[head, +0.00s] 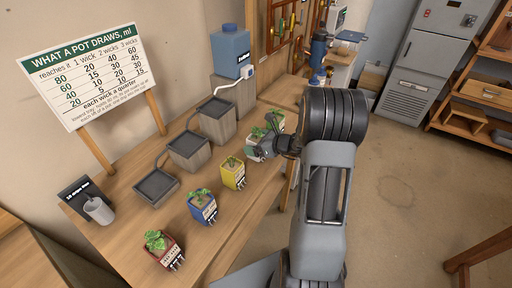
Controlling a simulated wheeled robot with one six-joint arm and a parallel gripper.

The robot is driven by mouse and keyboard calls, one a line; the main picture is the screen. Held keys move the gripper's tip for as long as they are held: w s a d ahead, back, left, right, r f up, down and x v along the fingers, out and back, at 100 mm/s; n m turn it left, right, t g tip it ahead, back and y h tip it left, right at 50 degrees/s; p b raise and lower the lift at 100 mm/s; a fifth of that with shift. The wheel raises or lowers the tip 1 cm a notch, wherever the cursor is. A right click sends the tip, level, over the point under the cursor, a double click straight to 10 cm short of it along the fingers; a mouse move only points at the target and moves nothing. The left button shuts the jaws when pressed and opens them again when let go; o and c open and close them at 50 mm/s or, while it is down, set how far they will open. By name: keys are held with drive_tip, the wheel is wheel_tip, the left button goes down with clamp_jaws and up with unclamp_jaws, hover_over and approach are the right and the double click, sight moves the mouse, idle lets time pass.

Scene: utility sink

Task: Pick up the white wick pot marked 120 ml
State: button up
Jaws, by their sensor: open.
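A pale, whitish pot (278,119) with green leaves stands at the far right end of the row of planted pots on the wooden bench.
A chart board (89,76) stands at the back. A grey cup (99,211) and a dark sign (82,190) are at the left.

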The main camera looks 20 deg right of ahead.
drive_tip(key=c, duration=1)
drive_tip(key=shift+c, duration=0.6)
drive_tip(key=shift+r, duration=0.1)
